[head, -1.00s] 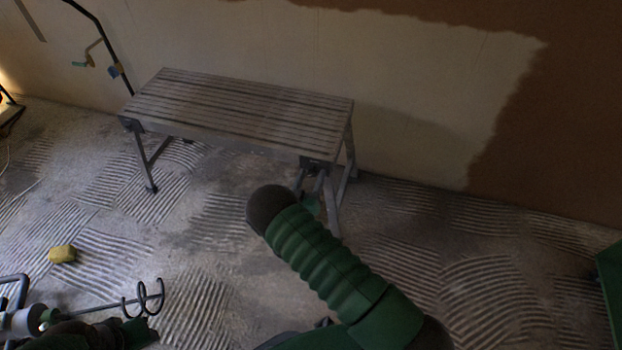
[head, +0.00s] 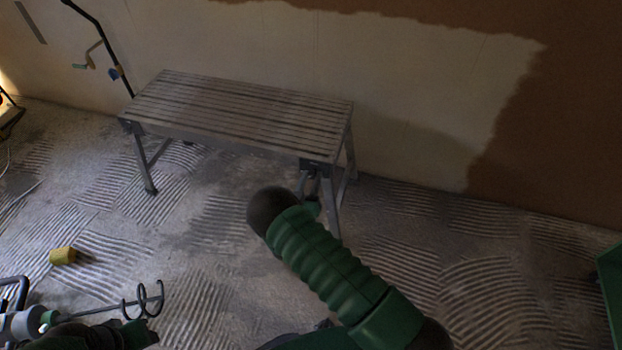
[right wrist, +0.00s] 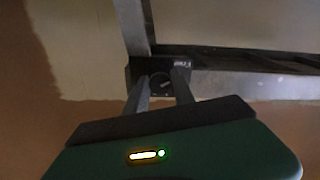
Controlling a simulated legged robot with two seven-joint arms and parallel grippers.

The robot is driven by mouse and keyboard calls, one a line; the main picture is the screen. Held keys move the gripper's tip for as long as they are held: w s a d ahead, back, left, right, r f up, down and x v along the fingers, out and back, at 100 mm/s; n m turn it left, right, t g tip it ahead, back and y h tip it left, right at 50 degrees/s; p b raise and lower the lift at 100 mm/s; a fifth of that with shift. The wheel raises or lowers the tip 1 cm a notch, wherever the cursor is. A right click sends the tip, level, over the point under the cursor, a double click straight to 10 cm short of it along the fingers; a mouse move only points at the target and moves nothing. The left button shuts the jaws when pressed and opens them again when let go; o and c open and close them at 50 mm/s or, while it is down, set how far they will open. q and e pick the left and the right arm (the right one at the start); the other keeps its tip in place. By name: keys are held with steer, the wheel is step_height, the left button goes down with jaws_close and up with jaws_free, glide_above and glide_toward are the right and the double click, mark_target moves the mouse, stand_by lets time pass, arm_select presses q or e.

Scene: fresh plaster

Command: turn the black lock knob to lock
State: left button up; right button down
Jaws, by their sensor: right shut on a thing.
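The black lock knob (right wrist: 160,79) is a small round dark knob on a dark bracket under the corner of the slatted work platform (head: 240,110). In the right wrist view my right gripper (right wrist: 164,84) has one finger on each side of the knob and is shut on it. A pale mark shows on the knob's face, too blurred to read its angle. In the head view this gripper (head: 310,183) is at the platform's near right leg, partly behind my green arm, and the knob is hidden.
A paddle mixer (head: 100,306) with a spiral end lies at the lower left. A yellow block (head: 62,256) sits on the ridged floor. A green crate-like thing (head: 609,290) stands at the right edge. The half-plastered wall (head: 420,100) is behind the platform.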

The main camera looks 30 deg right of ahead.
steer(key=m+p, duration=0.1)
steer(key=m, duration=0.4)
steer(key=shift+a+m, duration=0.1)
steer(key=shift+m, duration=0.2)
steer(key=m+p, duration=0.1)
steer(key=m, duration=0.5)
steer(key=shift+p, duration=0.35)
steer(key=m+p, duration=0.1)
steer(key=m, duration=0.4)
steer(key=shift+m, duration=0.4)
steer(key=m+p, duration=0.1)
steer(key=m, duration=0.4)
steer(key=shift+m+p, duration=0.3)
steer(key=shift+p, duration=0.05)
steer(key=shift+f, duration=0.1)
steer(key=c, duration=1.2)
jaws_free()
steer(key=shift+o, duration=0.7)
